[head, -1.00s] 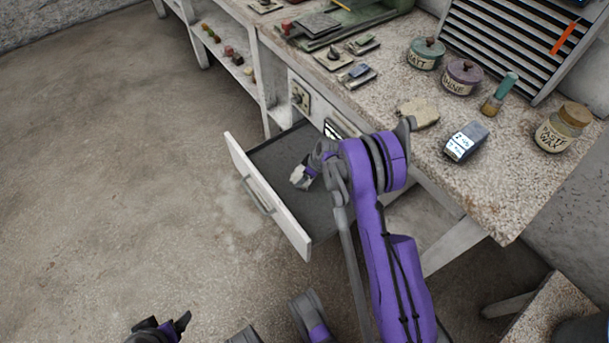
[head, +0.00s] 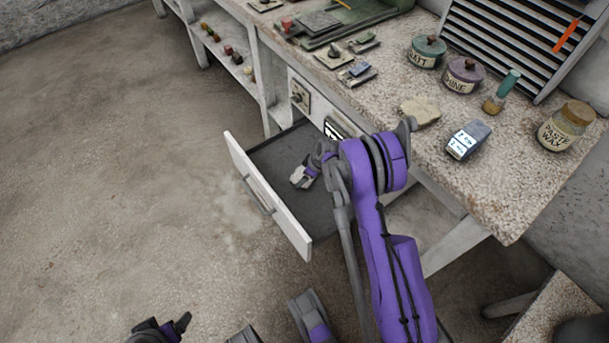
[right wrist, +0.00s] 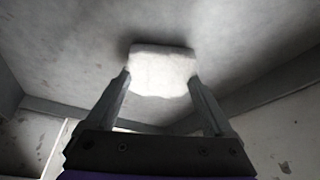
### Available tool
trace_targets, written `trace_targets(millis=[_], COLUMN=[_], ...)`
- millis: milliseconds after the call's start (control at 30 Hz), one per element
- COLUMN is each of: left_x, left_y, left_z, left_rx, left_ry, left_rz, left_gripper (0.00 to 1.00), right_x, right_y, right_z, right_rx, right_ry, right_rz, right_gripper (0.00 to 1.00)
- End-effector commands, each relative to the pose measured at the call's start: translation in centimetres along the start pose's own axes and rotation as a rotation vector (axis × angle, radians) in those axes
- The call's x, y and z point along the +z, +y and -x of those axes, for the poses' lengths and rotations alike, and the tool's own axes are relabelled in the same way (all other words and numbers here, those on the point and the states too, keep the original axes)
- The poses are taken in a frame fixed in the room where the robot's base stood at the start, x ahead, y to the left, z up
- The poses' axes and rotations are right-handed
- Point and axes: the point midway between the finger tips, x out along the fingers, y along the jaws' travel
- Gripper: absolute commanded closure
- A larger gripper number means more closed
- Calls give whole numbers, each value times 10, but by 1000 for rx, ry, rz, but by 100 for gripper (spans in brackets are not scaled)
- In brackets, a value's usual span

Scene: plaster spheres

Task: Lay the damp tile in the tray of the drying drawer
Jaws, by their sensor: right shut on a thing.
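The drying drawer (head: 265,197) is pulled out from the bench, and its grey tray floor (head: 272,155) shows in the head view. My right gripper (head: 302,178) is down inside the drawer. In the right wrist view, my right gripper (right wrist: 163,92) is shut on the pale damp tile (right wrist: 162,72), with one finger at each side. The tile is at or close to the tray floor, with a dark shadow around its far edge; I cannot tell whether it touches. My left gripper (head: 178,326) is at the bottom left, away from the drawer; its jaw opening is unclear.
The speckled bench top (head: 480,190) holds a green jar (head: 426,52), a mauve jar (head: 464,77), a paste wax jar (head: 566,127), a small labelled box (head: 468,140) and a beige piece (head: 419,111). The drawer's white front stands out over open floor.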

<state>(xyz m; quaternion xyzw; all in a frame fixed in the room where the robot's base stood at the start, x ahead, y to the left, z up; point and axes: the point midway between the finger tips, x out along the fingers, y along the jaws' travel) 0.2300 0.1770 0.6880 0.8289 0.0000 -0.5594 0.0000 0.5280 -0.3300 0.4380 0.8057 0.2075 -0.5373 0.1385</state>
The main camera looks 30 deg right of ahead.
Motion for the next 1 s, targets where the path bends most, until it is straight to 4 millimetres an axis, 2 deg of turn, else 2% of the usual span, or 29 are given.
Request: trace_targets(millis=[333, 367, 400, 433, 1000], left_x=[2, 2, 2, 1, 1], left_y=[0, 0, 0, 0, 0], left_z=[-6, -6, -6, -6, -4], left_rx=[0, 0, 0, 0, 0], left_ry=[-2, -2, -2, -2, -1], left_rz=[0, 0, 0, 0, 0], left_gripper=[15, 15, 15, 15, 15], right_x=[3, 3, 3, 3, 2], right_y=[0, 0, 0, 0, 0], right_z=[-7, -7, -6, -6, -4], right_rx=[0, 0, 0, 0, 0], right_ry=[0, 0, 0, 0, 0], right_rz=[0, 0, 0, 0, 0], right_gripper=[74, 10, 3, 0, 0])
